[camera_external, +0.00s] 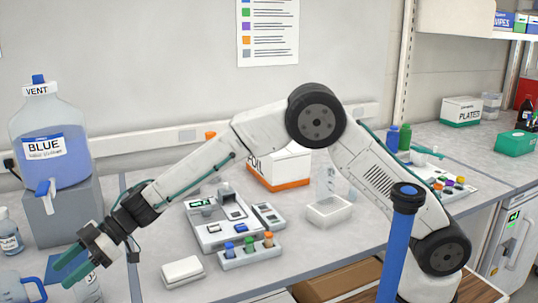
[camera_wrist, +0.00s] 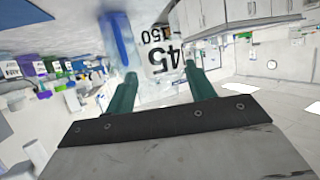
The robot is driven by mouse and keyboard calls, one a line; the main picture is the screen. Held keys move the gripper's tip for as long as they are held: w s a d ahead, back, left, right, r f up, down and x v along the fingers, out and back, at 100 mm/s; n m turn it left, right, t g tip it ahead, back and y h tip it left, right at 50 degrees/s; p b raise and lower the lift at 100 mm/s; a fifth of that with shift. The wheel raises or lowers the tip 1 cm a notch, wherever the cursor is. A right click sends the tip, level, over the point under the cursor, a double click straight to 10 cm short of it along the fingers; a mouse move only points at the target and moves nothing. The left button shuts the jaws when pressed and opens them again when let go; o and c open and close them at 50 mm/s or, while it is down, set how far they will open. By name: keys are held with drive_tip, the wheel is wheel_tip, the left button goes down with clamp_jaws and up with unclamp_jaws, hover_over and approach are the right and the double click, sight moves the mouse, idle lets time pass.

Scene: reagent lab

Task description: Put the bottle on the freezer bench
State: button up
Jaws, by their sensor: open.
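My gripper (camera_external: 60,278) is open at the lower left of the external view, low over the left bench. Its green fingers also show in the wrist view (camera_wrist: 160,85). Beyond and between them there is a pale bottle-like body (camera_wrist: 155,48) with a label of large dark numbers and a blue stripe. A clear bottle (camera_external: 90,291) shows partly just below my gripper, cut by the frame edge. I cannot tell whether the fingers touch it. A small labelled bottle (camera_external: 10,234) stands at the left edge. A bench with a freezer-like unit (camera_external: 514,240) under it is at right.
A big blue carboy (camera_external: 50,150) stands on a grey block (camera_external: 65,213) behind my gripper. A blue jug (camera_external: 20,288) is at lower left. A balance (camera_external: 215,218), a vial rack (camera_external: 250,253) and a white tray (camera_external: 328,211) occupy the middle bench.

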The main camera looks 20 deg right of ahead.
drive_tip(key=v, duration=1.2)
drive_tip(key=shift+r, duration=0.15)
